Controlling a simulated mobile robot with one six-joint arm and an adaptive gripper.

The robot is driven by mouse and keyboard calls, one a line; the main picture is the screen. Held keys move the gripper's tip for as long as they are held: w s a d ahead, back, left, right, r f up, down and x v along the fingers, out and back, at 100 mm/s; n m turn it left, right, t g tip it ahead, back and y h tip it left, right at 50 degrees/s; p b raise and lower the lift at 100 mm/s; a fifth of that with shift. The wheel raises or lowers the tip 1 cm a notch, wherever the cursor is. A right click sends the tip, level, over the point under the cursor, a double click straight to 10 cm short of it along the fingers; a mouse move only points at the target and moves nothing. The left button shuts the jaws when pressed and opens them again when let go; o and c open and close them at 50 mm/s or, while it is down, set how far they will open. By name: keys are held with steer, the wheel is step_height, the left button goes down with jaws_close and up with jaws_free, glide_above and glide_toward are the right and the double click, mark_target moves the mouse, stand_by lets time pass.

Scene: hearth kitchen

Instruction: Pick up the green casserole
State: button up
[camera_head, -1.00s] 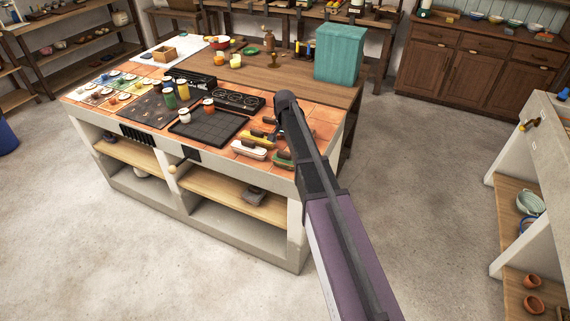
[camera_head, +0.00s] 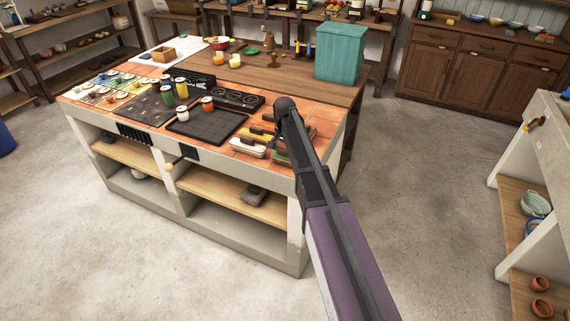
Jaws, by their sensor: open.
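I cannot make out a green casserole for certain. A pale green ribbed bowl-like vessel (camera_head: 536,204) stands on the shelf at the right edge. My dark and purple arm reaches up from the bottom right and ends, as seen, in a rounded dark joint over that corner. My gripper does not show; the arm may hide it.
The kitchen island (camera_head: 235,224) fills the left and middle. A tall teal box (camera_head: 340,52) stands on its wooden part. A black tray (camera_head: 207,123) and several jars crowd the tiles. Clay pots (camera_head: 541,284) stand on the right shelf (camera_head: 524,292). The floor (camera_head: 425,180) between is clear.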

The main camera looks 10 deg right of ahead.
mark_target(285, 149)
stand_by(0.6)
steer(key=c, duration=1)
step_height(285, 149, up, 4)
steer(key=p, duration=0.3)
steer(key=shift+f+p, duration=0.25)
steer(key=shift+p, duration=0.05)
steer(key=s, duration=0.5)
steer(key=s+r+p, duration=0.1)
steer(key=s, duration=0.4)
steer(key=s+a, duration=0.1)
steer(key=s, duration=0.5)
steer(key=shift+r, duration=0.2)
